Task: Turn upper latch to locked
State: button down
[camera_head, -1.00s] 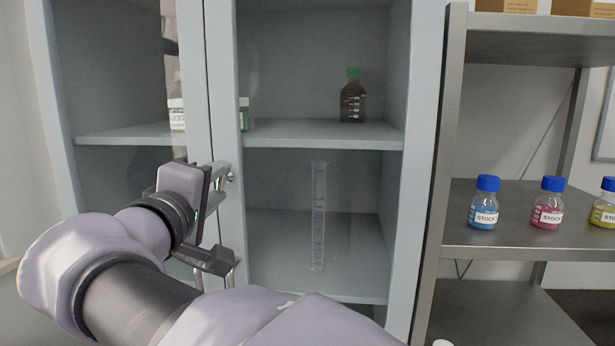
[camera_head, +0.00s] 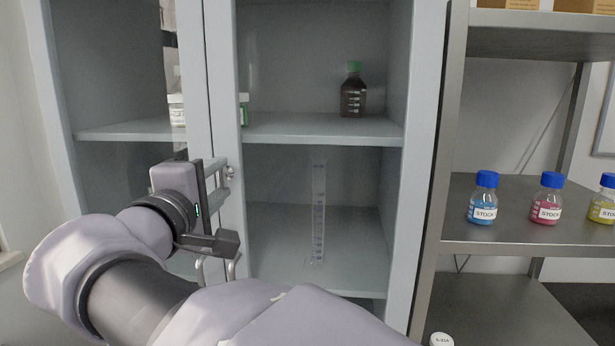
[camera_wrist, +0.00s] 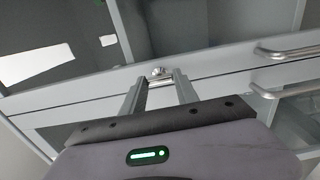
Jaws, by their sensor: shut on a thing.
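The upper latch (camera_head: 230,172) is a small metal knob on the meeting frames of the grey cabinet's two glass doors. In the wrist view the latch (camera_wrist: 157,72) shows between the tips of my gripper's two metal fingers. My gripper (camera_head: 222,172) reaches in from the left in the head view and is shut on the latch. The gripper also shows in the wrist view (camera_wrist: 158,84). The latch is mostly hidden by the fingers, so its turn angle is hard to read.
Two metal door handles (camera_wrist: 290,50) sit to one side of the latch; they show below my gripper in the head view. Inside the cabinet stand a brown bottle (camera_head: 352,95) and a clear cylinder (camera_head: 318,215). A metal rack (camera_head: 500,240) with stock bottles is at right.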

jog(key=c, duration=0.9)
grip_release()
jog(key=shift+s, duration=0.1)
jog(key=s+p, duration=0.1)
jog(key=s, duration=0.4)
jog(key=s+a+p, duration=0.1)
jog(key=s, duration=0.5)
jog(key=s+p, duration=0.1)
jog(key=s, duration=0.5)
jog(key=shift+s+a, duration=0.1)
jog(key=shift+a, duration=0.1)
